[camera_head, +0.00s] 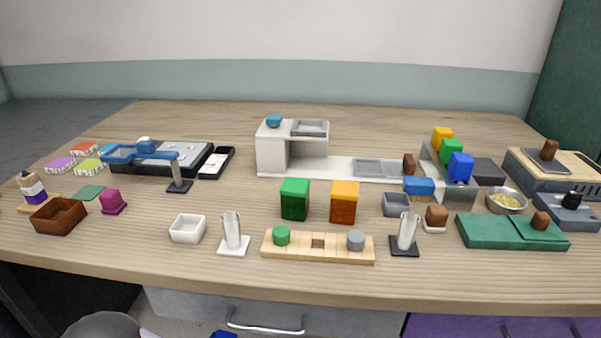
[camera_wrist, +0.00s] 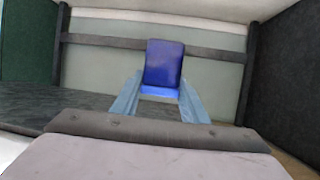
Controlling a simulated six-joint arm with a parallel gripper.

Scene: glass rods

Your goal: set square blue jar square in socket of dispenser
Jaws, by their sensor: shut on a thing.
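The square blue jar (camera_wrist: 163,62) is between the two pale blue fingers of my gripper (camera_wrist: 161,82) in the wrist view. The fingers are shut on its sides; a brighter blue band shows at its near end. The wall fills the view behind it, and no socket shows there. My gripper is not clearly seen in the head view. A white unit (camera_head: 272,150) with a raised block and a low base, perhaps the dispenser, stands at the back middle. A grey-rimmed square recess (camera_head: 310,128) shows on its top, and more recesses (camera_head: 370,167) on its base.
A green jar (camera_head: 295,199) and an orange jar (camera_head: 344,203) stand in front of the white unit. A grey rack (camera_head: 432,160) with yellow, green and blue blocks stands to its right. A wooden peg board (camera_head: 318,246) lies near the front edge.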

